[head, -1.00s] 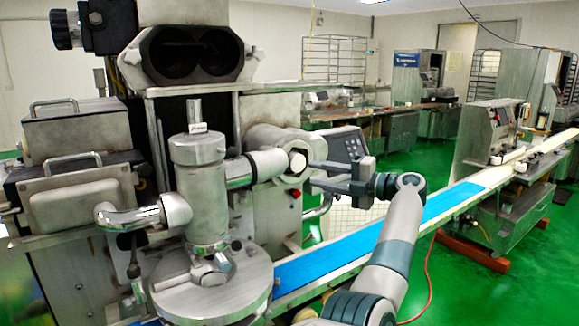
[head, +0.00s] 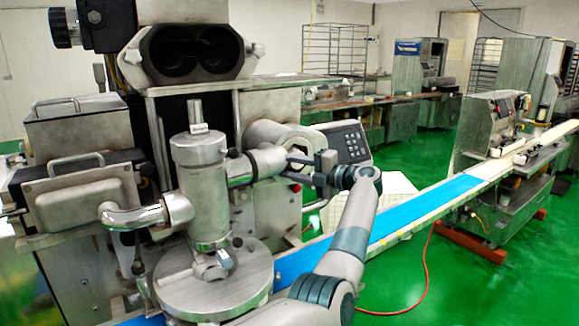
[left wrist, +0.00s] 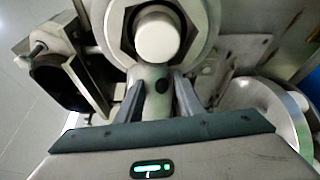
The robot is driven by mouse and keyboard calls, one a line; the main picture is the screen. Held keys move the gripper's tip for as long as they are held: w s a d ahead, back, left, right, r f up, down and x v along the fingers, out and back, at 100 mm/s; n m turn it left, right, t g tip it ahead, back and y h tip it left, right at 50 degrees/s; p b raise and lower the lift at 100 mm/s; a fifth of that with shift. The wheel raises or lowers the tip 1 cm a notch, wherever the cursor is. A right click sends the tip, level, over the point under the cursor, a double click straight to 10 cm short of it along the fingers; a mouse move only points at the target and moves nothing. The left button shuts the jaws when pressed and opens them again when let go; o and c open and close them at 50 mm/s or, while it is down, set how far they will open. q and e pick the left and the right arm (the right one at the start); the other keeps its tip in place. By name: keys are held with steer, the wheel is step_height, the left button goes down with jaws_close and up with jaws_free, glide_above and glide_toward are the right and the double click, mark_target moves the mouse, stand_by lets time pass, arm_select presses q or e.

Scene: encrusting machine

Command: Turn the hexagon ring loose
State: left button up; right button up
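The hexagon ring (head: 262,132) is a grey metal ring around the pipe joint on the machine's front. In the left wrist view the ring (left wrist: 113,20) has a dark six-sided inner edge around a pale round end piece (left wrist: 157,38). My left gripper (head: 292,158) is at the front of this joint. In the left wrist view its two fingers (left wrist: 158,92) stand apart, one on each side of a grey pipe piece below the round end. I cannot tell whether they touch it. The fingertips are partly lost against the metal in the head view. My right gripper is not in view.
The steel cylinder (head: 199,175) with its side pipes stands left of the joint above a round plate (head: 210,290). A keypad panel (head: 352,145) is just behind my gripper. A blue conveyor belt (head: 400,225) runs to the right.

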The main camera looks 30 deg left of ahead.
arm_select(q)
jaws_close()
